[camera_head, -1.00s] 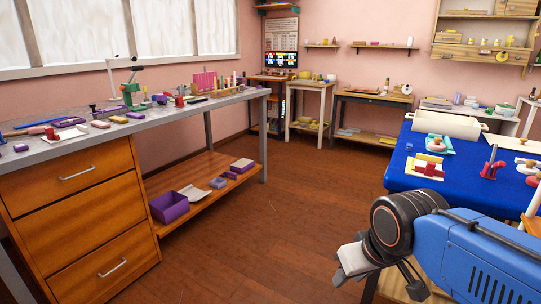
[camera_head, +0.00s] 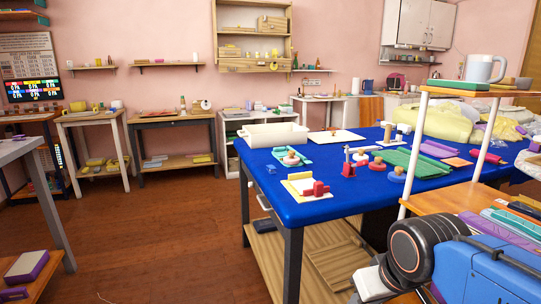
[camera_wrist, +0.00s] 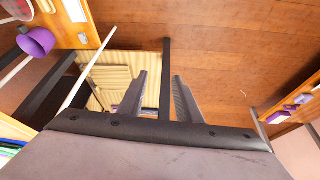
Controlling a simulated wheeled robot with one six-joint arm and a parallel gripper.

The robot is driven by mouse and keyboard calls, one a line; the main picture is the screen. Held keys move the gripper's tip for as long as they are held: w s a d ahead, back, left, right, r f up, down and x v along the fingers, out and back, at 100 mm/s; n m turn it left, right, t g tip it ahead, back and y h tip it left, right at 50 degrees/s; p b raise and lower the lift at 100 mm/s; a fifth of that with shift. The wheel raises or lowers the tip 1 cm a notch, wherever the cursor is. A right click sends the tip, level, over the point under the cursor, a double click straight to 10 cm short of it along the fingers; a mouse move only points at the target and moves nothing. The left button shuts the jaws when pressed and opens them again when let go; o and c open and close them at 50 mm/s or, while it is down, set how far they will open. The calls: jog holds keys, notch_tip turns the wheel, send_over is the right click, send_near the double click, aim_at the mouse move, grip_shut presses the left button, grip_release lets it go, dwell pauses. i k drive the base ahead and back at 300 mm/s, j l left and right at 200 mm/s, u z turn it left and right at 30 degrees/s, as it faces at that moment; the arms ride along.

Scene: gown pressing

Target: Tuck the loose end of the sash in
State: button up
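I cannot pick out a sash or its loose end for certain. Pale yellow cloth (camera_head: 445,122) lies heaped at the far right of the blue-covered table (camera_head: 300,212) in the head view. A purple folded cloth (camera_head: 437,149) and a green cloth (camera_head: 412,163) lie in front of it. My gripper shows in the wrist view (camera_wrist: 160,95) with its two dark fingers apart and nothing between them. It is low, in front of the blue table, away from the cloths. In the head view its tips are mostly hidden at the bottom edge.
A wooden rack with white posts (camera_head: 404,170) stands close on the right, with a mug (camera_head: 485,68) on its top shelf. A red clamp-like tool (camera_head: 316,189) and a white tray (camera_head: 272,135) are on the blue table. The wooden floor (camera_head: 170,240) on the left is clear.

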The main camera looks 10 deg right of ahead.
aim_at(280, 151)
jog(key=j+z, duration=0.25)
jog(key=j, duration=0.3)
jog(key=i+j+z, duration=0.1)
jog(key=i+j, duration=0.3)
jog(key=j, duration=0.25)
jog(key=i+j+z, duration=0.15)
jog(key=j, duration=0.2)
jog(key=i+j, duration=0.2)
jog(key=j, duration=0.15)
jog(key=i+j+z, duration=0.15)
jog(key=j, duration=0.2)
